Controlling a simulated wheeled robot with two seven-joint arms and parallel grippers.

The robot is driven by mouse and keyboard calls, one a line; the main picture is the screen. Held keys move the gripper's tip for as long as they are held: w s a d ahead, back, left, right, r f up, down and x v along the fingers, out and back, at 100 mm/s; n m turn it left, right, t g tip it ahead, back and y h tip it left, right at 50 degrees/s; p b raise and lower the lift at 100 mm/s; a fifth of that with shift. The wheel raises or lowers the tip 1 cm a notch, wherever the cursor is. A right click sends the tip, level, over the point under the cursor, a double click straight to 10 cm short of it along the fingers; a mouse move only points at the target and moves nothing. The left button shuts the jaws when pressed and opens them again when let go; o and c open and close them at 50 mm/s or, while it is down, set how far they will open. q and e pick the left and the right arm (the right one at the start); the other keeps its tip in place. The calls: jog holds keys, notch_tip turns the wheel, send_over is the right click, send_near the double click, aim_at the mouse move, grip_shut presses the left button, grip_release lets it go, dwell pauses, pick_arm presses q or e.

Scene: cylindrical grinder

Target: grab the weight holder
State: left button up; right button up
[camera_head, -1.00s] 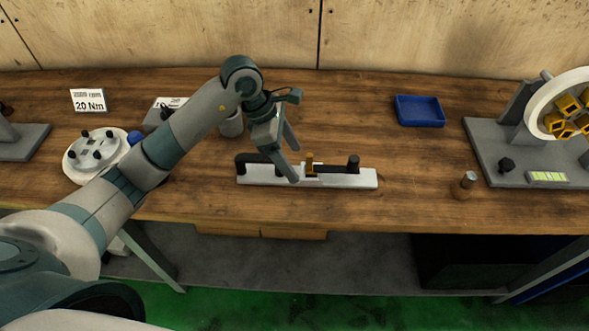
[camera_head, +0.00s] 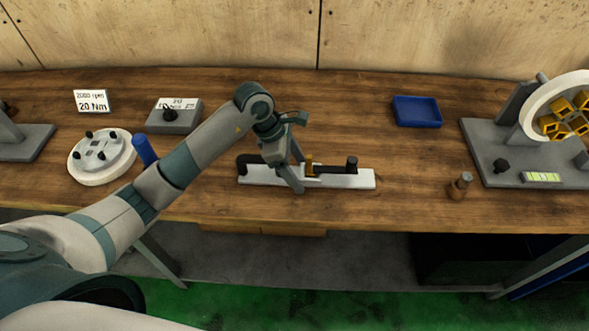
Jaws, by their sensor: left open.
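A long pale grey base (camera_head: 345,181) lies on the bench in the middle. A black bar (camera_head: 336,168) runs above it, with a dark post at each end and a gold-brown piece (camera_head: 309,166) near its middle. No label shows which part is the weight holder. My left gripper (camera_head: 297,174) reaches in from the left, pointing down, with its fingers apart and nothing visible between them. Its fingers are at the bar, just left of the gold-brown piece, and hide part of the bar and base. Contact cannot be told. My right gripper is not in view.
A blue tray (camera_head: 417,111) sits at the back right. A small brown and silver cylinder (camera_head: 460,186) stands near the front edge. A grey machine stand (camera_head: 510,160) is at right. A round white plate (camera_head: 98,172) and a grey control box (camera_head: 182,121) are at left.

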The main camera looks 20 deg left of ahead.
aim_at(298, 175)
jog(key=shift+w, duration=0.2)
pick_arm(q)
jog(key=c, duration=1.7)
jog(key=shift+w+r, duration=0.1)
grip_shut()
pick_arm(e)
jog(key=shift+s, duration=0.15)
pick_arm(q)
jog(key=shift+r, duration=0.15)
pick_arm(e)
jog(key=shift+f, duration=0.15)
